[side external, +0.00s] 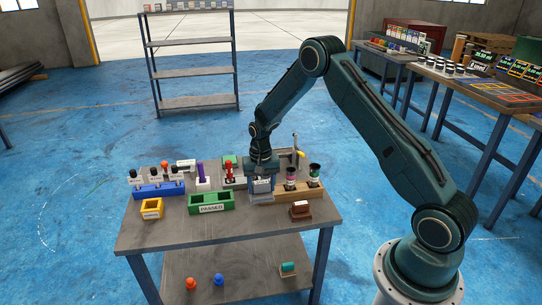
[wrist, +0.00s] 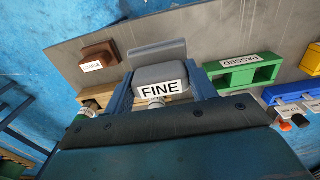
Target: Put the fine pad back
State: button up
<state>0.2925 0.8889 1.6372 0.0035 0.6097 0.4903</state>
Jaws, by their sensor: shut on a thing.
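The fine pad is a grey block with a white FINE label (wrist: 160,90); in the side external view it shows (side external: 262,186) below my wrist. My gripper (wrist: 161,87) is shut on it, one blue finger on each side; it also shows in the side external view (side external: 262,181). A light grey, flat-topped piece (wrist: 157,50) lies just beyond the pad in the wrist view, and a grey block (side external: 261,199) shows directly under the pad in the side external view. I cannot tell whether the pad touches it.
A brown labelled pad (side external: 301,211) sits at the table's front right. A green PASSED tray (side external: 211,203) is left of my gripper. A wooden rack (side external: 312,191) with two dark cups is close on the right. A yellow box (side external: 151,209) and blue rack (side external: 158,189) stand left.

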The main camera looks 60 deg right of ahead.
jog(key=shift+f, duration=5.55)
jog(key=o, duration=1)
jog(key=shift+f, duration=0.1)
jog(key=shift+c, duration=0.2)
notch_tip(320, 180, up, 12)
jog(key=shift+r, duration=0.15)
